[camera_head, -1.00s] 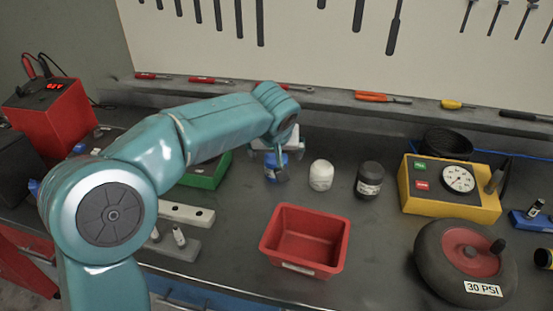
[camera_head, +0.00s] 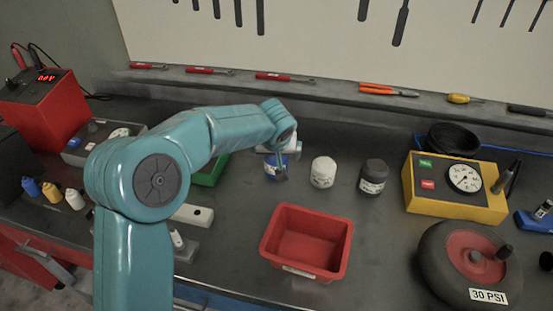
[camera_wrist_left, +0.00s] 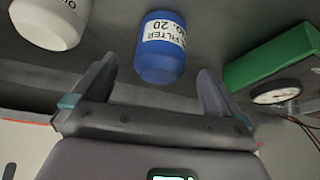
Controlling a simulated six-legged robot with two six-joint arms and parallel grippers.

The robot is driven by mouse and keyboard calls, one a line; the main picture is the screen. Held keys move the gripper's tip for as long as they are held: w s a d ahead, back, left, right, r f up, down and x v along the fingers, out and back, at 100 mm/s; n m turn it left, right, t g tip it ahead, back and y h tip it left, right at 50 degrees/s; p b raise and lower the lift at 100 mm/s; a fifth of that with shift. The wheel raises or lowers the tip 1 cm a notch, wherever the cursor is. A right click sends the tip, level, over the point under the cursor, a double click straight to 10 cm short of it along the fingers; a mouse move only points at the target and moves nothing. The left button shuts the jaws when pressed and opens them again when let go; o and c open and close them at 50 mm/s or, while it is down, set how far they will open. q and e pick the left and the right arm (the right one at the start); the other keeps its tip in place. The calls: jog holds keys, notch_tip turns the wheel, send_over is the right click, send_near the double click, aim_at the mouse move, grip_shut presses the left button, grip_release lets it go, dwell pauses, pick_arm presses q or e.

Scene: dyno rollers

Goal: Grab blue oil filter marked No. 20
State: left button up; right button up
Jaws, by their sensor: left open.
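The blue oil filter (camera_head: 271,171) stands on the dark workbench, left of a white filter, partly hidden by my left gripper. In the left wrist view the blue filter (camera_wrist_left: 160,52) shows a white label reading "FILTER" and "NO. 20", upside down. My left gripper (camera_head: 278,164) is at the blue filter in the head view. In the left wrist view its two fingers (camera_wrist_left: 157,88) are spread apart, with the filter between and just beyond them. The gripper is open and empty. My right gripper is not in view.
A white filter (camera_head: 323,172) and a black filter (camera_head: 373,177) stand to the right. A red bin (camera_head: 340,247) is in front. A green box (camera_head: 210,170) is to the left, also in the wrist view (camera_wrist_left: 270,58). A yellow gauge box (camera_head: 437,199) and a wheel (camera_head: 433,254) are at right.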

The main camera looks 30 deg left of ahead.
pick_arm(q)
jog(key=shift+x, duration=0.9)
jog(key=p+x, duration=0.2)
jog(key=x, duration=0.2)
jog(key=shift+w+a+f, duration=0.15)
jog(key=shift+w+a, duration=0.05)
jog(key=shift+a, duration=0.05)
jog(key=shift+w+f, duration=0.25)
jog(key=shift+f, duration=0.1)
jog(key=shift+s, duration=0.1)
jog(key=shift+c, duration=0.7)
jog(key=c, duration=1)
